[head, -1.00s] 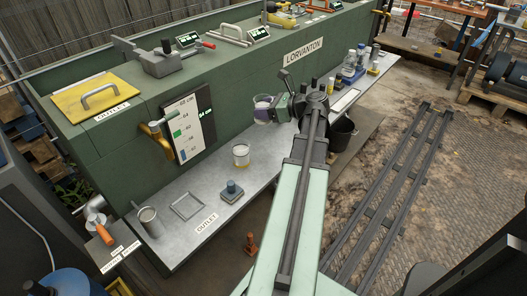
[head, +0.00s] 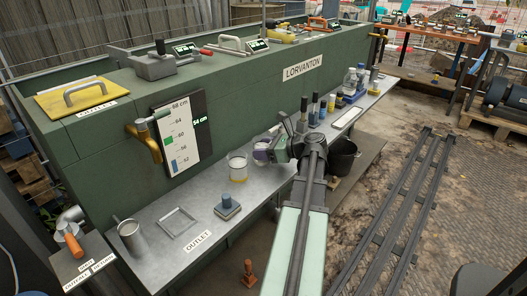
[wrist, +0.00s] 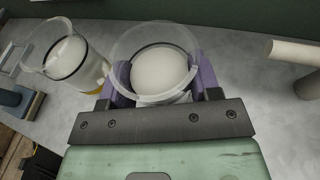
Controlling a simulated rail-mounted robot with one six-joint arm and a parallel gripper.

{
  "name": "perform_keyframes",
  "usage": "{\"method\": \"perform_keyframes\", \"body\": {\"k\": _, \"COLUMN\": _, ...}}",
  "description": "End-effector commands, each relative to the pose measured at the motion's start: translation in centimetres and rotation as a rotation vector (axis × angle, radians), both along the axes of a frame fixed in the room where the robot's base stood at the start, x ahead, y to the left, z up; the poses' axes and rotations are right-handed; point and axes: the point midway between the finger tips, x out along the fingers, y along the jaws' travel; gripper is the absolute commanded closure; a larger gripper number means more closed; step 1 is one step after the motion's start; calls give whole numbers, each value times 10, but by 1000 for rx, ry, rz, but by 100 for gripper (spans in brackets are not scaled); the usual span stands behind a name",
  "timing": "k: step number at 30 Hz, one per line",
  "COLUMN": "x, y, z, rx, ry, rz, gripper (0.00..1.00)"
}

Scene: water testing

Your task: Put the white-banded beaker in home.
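My gripper (wrist: 160,84) is shut around a clear beaker (wrist: 165,55), with a purple finger on each side. Its contents look white, and a pale band shows low on its wall, so it appears to be the white-banded beaker. In the head view this beaker (head: 262,150) is at the left of my gripper (head: 272,147), over the bench; its height above the top is hard to judge. A second beaker with a yellow band (head: 238,168) stands just left of it; it also shows in the wrist view (wrist: 68,55). No spot labelled home is readable.
The green tank wall (head: 120,150) runs behind. Bottles (head: 355,80) stand farther right.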

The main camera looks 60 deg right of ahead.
Motion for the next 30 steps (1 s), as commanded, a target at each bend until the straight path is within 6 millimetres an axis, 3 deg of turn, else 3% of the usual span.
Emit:
{"method": "perform_keyframes", "body": {"k": 1, "x": 0, "y": 0, "z": 0, "rx": 0, "ry": 1, "rz": 0, "gripper": 37}}
{"method": "perform_keyframes", "body": {"k": 5, "x": 0, "y": 0, "z": 0, "rx": 0, "ry": 1, "rz": 0, "gripper": 17}}
{"method": "perform_keyframes", "body": {"k": 15, "x": -1, "y": 0, "z": 7, "rx": 0, "ry": 1, "rz": 0, "gripper": 17}}
{"method": "perform_keyframes", "body": {"k": 30, "x": -103, "y": -27, "z": 39, "rx": 0, "ry": 1, "rz": -2, "gripper": 17}}
